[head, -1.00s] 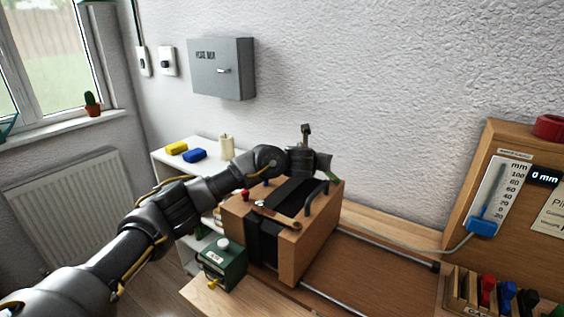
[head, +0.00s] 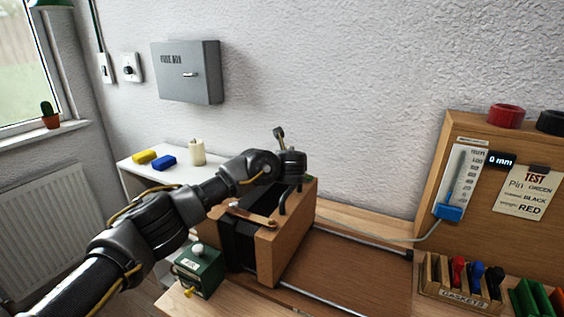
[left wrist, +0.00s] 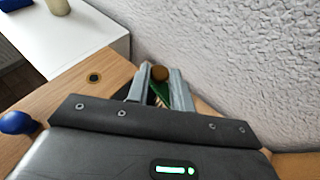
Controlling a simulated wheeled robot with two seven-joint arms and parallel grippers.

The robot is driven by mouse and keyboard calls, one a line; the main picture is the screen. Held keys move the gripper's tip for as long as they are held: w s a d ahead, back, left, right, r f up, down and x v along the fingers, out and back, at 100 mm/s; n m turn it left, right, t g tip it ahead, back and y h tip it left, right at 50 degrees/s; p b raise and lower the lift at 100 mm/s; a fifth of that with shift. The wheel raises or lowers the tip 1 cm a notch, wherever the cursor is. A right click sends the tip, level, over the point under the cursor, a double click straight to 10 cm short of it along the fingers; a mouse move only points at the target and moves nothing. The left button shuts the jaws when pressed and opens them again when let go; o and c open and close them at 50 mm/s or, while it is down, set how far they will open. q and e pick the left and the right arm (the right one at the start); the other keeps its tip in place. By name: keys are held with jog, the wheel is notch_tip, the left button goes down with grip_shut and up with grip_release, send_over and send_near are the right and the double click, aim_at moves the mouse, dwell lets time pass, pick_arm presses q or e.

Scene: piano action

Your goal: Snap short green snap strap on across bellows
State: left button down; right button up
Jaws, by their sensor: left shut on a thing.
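The bellows (head: 238,245) is a black folded body between wooden end boards (head: 283,245) on the bench. My left gripper (head: 292,166) is at the far side of the bellows, above its back edge; its fingertips are hidden in the head view. In the left wrist view the left gripper (left wrist: 160,97) has its two grey fingers close around a green strap (left wrist: 161,93). A round brown-gold stud (left wrist: 159,73) shows just beyond the fingers; I cannot tell whether the strap touches it. The right gripper is not in view.
A green box (head: 198,270) stands at the bellows' front left. A rail (head: 340,235) runs behind to the right. The wall is close behind the gripper.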

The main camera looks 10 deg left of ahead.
pick_arm(q)
jog(key=c, duration=1.3)
grip_release()
jog(key=v, duration=0.9)
jog(key=shift+s+d, duration=0.15)
jog(key=shift+s, duration=0.1)
jog(key=shift+s+r, duration=0.35)
jog(key=shift+s, duration=0.2)
